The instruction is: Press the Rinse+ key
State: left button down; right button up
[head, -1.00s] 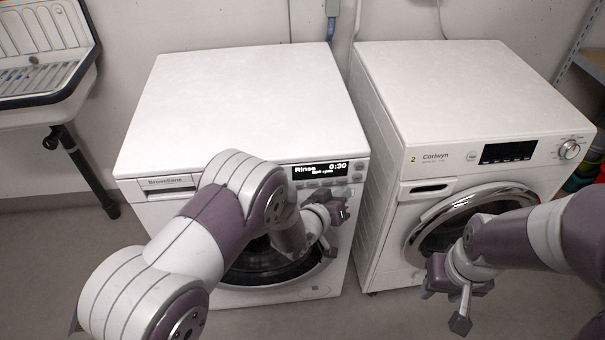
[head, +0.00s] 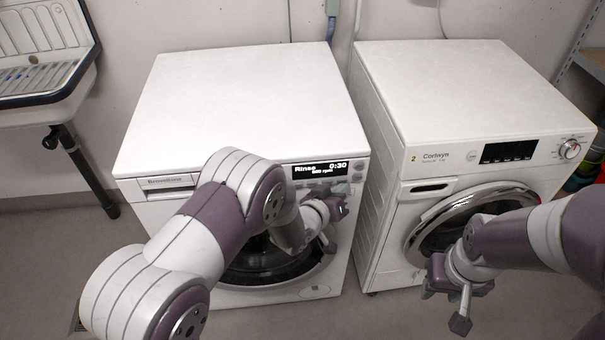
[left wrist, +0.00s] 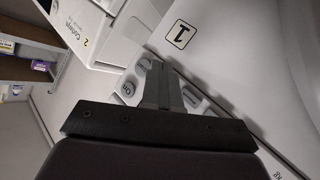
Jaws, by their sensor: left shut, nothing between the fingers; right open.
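The left washer (head: 240,105) shows a lit display (head: 320,170) reading "Rinse", "0:30" and a small rpm line. My left gripper (head: 338,208) is shut and empty, at the washer's front panel below the display. In the left wrist view, its closed fingers (left wrist: 163,85) reach over a row of small grey keys (left wrist: 192,101), with keys on both sides of them. The fingers hide part of the row. I cannot read a Rinse+ label or tell whether the tips touch a key. My right gripper (head: 452,300) is open and empty, in front of the right washer.
The right washer (head: 460,90), marked Corlwyn, has a dark display (head: 508,152) and a dial (head: 569,149). A narrow gap separates the washers. A sink (head: 45,60) is at the far left, and shelving (head: 592,60) at the right. Open floor lies in front.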

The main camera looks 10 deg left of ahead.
pick_arm(q)
jog(key=shift+w, duration=0.15)
dwell(0.3)
jog(key=s+d+p, duration=0.2)
jog(key=s, duration=0.5)
dwell(0.6)
jog(key=shift+d, duration=0.1)
jog(key=shift+s+d, duration=0.15)
jog(key=shift+s, duration=0.3)
jog(key=shift+s, duration=0.15)
